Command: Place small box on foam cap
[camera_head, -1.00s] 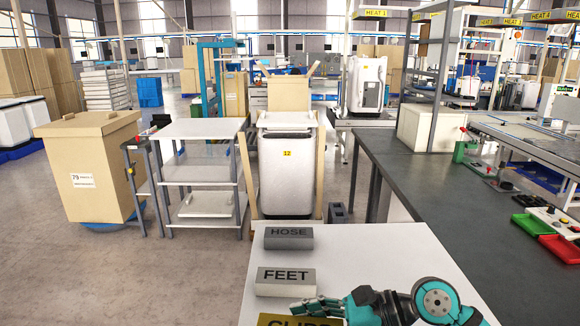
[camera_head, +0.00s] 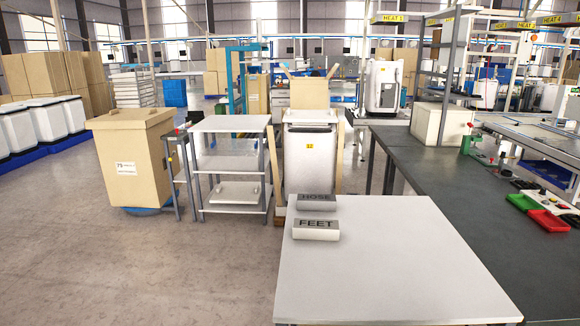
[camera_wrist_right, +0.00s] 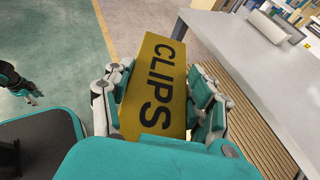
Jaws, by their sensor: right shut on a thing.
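My right gripper (camera_wrist_right: 160,105) is shut on a small yellow box marked CLIPS (camera_wrist_right: 153,85), with fingers along both its sides. In the right wrist view the box is held beside the white table, over open floor. A dark and teal hand, apparently my left gripper (camera_wrist_right: 30,92), shows small at the left edge; its opening is unclear. Neither gripper shows in the head view. A white unit with a yellow label (camera_head: 310,165) stands between wooden boards beyond the table. Its pale top (camera_head: 310,116) may be the foam cap; I cannot be sure.
Grey-white boxes marked HOSE (camera_head: 317,201) and FEET (camera_head: 316,229) sit on the white table (camera_head: 400,270). A shelf cart (camera_head: 230,160) and a large cardboard box (camera_head: 130,160) stand to the left. A dark workbench (camera_head: 440,185) lies right.

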